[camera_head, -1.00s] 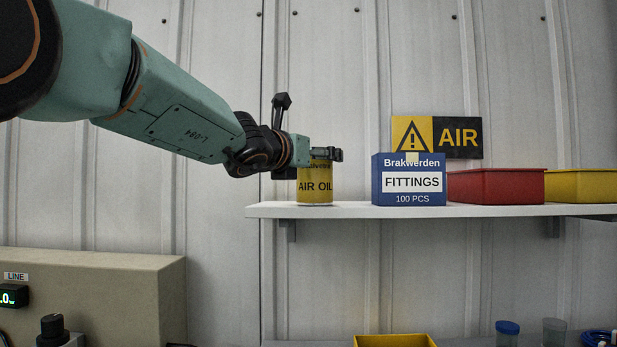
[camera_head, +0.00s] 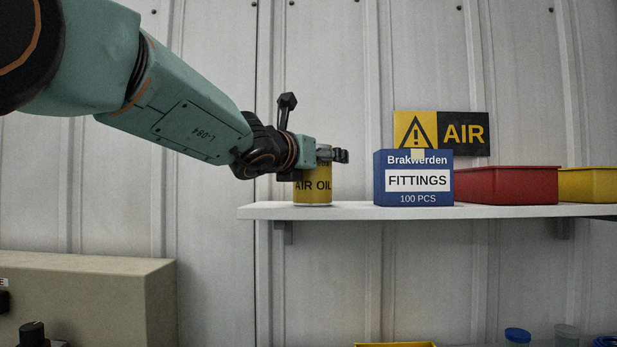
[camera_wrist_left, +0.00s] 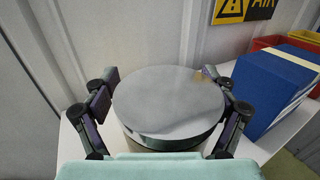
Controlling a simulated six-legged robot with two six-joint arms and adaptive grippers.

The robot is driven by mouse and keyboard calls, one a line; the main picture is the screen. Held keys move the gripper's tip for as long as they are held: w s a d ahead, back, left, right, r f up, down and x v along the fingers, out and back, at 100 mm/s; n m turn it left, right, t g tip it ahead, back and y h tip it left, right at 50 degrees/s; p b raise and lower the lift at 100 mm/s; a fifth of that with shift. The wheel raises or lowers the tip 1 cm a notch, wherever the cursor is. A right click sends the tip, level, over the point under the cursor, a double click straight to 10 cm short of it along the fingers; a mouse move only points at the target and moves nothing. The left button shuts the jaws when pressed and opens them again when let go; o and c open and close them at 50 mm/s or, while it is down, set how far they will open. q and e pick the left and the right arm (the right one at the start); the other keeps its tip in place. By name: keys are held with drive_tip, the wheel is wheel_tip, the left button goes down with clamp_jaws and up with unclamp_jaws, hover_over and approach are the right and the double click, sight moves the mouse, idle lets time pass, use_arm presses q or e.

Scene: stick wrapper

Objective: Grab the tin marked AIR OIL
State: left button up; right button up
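The yellow tin marked AIR OIL (camera_head: 313,187) stands upright near the left end of the white shelf (camera_head: 330,210). My left gripper (camera_head: 338,155) is at the tin's upper part and hides its top in the head view. In the left wrist view the tin's round grey lid (camera_wrist_left: 168,100) sits between the two fingers of my left gripper (camera_wrist_left: 168,104), one on each side. The fingers are spread and look open, with a narrow gap at the left; contact at the right is hard to judge. My right gripper is not in view.
A blue FITTINGS box (camera_head: 413,179) stands right of the tin, close to the right finger in the wrist view. A red bin (camera_head: 506,186) and a yellow bin (camera_head: 588,185) are farther right. The corrugated wall is behind. A beige cabinet (camera_head: 90,300) stands lower left.

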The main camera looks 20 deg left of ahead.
use_arm(q)
drive_tip(key=shift+s+d+r, duration=0.1)
drive_tip(key=shift+s+r, duration=0.15)
drive_tip(key=shift+s, duration=0.2)
drive_tip(key=c, duration=0.6)
drive_tip(key=shift+w+f, duration=0.15)
drive_tip(key=shift+w, duration=0.15)
drive_tip(key=c, duration=0.4)
drive_tip(key=shift+s, duration=0.1)
drive_tip(key=c, duration=0.5)
